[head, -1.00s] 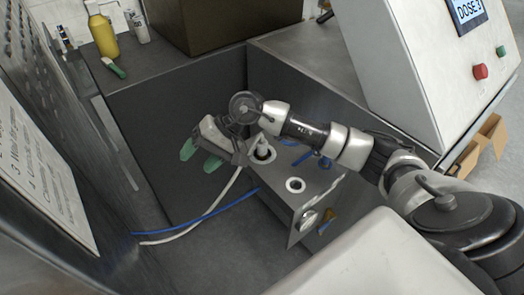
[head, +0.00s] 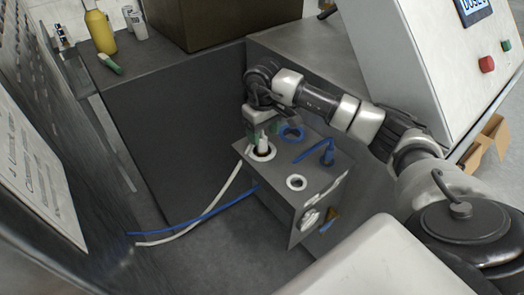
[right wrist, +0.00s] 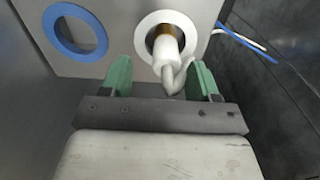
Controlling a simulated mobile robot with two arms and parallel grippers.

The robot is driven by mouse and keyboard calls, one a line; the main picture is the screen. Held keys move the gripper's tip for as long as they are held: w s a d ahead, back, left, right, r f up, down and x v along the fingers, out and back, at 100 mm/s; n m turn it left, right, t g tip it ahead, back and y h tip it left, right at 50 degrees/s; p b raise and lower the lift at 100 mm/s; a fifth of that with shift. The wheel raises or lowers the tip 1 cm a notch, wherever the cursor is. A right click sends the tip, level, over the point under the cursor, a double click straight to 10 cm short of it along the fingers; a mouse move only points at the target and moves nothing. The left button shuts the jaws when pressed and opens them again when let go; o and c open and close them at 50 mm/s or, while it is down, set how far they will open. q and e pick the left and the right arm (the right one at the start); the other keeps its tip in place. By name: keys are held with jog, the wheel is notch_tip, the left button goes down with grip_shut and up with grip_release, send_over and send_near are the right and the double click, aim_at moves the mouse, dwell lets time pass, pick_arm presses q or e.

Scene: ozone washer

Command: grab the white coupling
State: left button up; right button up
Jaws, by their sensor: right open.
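The white coupling (head: 263,143) stands in a white-ringed port on top of a grey metal box (head: 315,182). In the right wrist view the coupling (right wrist: 166,48) sits in the white ring, with a brownish part behind it and a white hose curving off its near end. My right gripper (head: 262,126) points down just above the coupling. In the right wrist view its green fingers (right wrist: 162,78) are open, one on each side of the hose end, with gaps visible. The arm partly hides the fingers in the head view. My left gripper is not in view.
White and blue hoses (head: 180,226) run left. A control cabinet (head: 420,60) stands right. The floor left of the box is otherwise clear.

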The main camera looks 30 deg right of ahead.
aim_at(262, 148)
jog(key=f, duration=0.1)
jog(key=f+b, duration=0.1)
jog(key=f, duration=0.2)
jog(key=shift+s+a+f+b, duration=0.15)
jog(key=shift+a+f+b, duration=0.15)
jog(key=shift+f+b, duration=0.05)
jog(key=shift+r, duration=0.1)
jog(key=c, duration=1.1)
